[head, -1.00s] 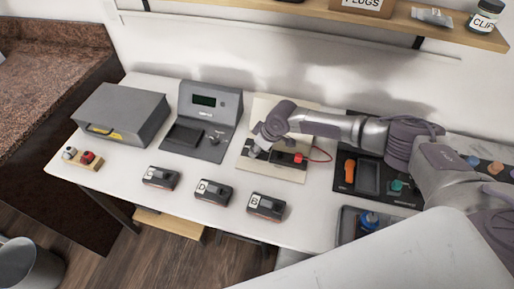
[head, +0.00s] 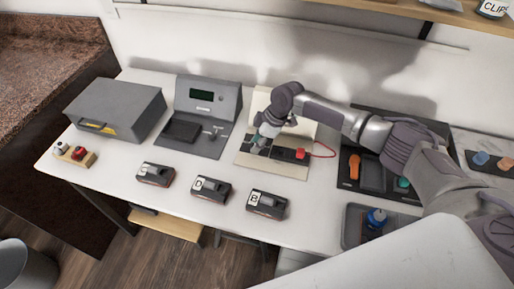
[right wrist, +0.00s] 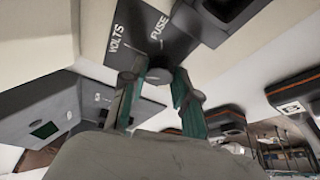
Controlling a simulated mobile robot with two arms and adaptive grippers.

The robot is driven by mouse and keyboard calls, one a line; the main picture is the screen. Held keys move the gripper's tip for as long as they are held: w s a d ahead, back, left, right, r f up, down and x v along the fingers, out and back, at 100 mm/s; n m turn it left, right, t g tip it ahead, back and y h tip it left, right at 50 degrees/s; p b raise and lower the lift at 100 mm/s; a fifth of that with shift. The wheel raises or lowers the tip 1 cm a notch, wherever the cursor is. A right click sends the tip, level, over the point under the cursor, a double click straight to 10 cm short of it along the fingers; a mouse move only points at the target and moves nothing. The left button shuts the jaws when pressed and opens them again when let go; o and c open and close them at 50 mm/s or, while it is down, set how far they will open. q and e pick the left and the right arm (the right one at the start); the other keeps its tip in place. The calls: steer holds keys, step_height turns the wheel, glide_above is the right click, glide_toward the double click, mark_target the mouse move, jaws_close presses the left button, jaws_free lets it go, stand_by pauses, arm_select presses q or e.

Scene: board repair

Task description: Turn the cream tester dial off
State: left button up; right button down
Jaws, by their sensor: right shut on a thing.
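The cream tester (head: 244,157) is a cream panel and base near the back middle of the table in the head view. Its dark face, printed VOLTS and FUSE (right wrist: 137,38), shows in the right wrist view. A small dark round knob, the dial (right wrist: 158,76), sits on that face between my right fingers. My right gripper (head: 266,134) is over the left part of the tester and shut on the dial; it also shows in the right wrist view (right wrist: 160,108). The fingers hide much of the dial, and its pointer cannot be read. My left gripper is not in view.
A black block with a red knob (head: 301,154) and red wire is right of the dial. A grey instrument (head: 226,97) and grey case (head: 118,108) stand left. Several labelled black modules (head: 211,188) line the front. A dark tray (head: 352,228) is at right.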

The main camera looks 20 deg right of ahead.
steer(key=n+b, duration=0.1)
steer(key=n, duration=0.1)
steer(key=n+g+b, duration=0.1)
steer(key=n+b, duration=0.1)
steer(key=shift+w+f+g, duration=0.15)
steer(key=shift+g, duration=0.15)
steer(key=shift+n+g+b, duration=0.4)
steer(key=shift+n+b, duration=0.55)
steer(key=shift+n, duration=0.25)
steer(key=shift+r, duration=0.2)
steer(key=c, duration=0.9)
jaws_free()
steer(key=shift+o, duration=0.2)
steer(key=v, duration=1.2)
